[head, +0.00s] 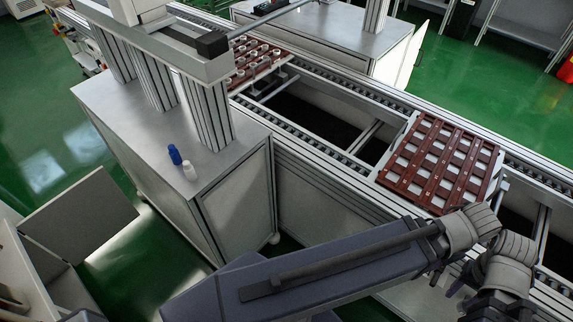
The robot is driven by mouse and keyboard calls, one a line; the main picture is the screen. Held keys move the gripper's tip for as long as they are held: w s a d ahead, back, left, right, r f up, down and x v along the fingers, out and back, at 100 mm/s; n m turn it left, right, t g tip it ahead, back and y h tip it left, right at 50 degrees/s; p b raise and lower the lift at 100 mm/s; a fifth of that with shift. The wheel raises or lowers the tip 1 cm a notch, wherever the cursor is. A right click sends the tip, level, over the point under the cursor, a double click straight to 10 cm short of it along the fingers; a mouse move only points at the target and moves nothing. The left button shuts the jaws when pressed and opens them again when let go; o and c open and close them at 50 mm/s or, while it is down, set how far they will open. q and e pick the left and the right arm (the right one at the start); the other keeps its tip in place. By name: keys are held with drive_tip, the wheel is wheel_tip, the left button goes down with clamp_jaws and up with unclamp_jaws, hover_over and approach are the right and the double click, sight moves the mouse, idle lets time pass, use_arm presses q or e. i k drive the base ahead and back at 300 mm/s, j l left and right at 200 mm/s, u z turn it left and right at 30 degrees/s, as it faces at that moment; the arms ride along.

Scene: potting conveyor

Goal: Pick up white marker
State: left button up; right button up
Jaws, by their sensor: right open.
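A small white marker (189,171) stands upright on the grey metal cabinet top (130,125), near its front edge. A blue marker (174,155) stands just behind and left of it. My right arm reaches across the lower right, and its wrist is bent back over the conveyor side. My right gripper (456,284) is at the lower right, far from the white marker, open and partly hidden by the arm links. I see nothing between its fingers. My left gripper is not in view.
Metal columns (205,110) rise from the cabinet behind the markers. A conveyor (330,120) runs diagonally behind, carrying a brown slotted tray (436,146) at right and another tray (262,66) farther back. An open cabinet door (80,215) hangs at lower left.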

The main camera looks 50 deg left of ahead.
sight(191, 174)
drive_tip(key=u, duration=2.75)
drive_tip(key=k+z, duration=0.45)
drive_tip(key=k+l+z, duration=0.25)
drive_tip(key=k+z, duration=0.25)
drive_tip(key=i, duration=0.5)
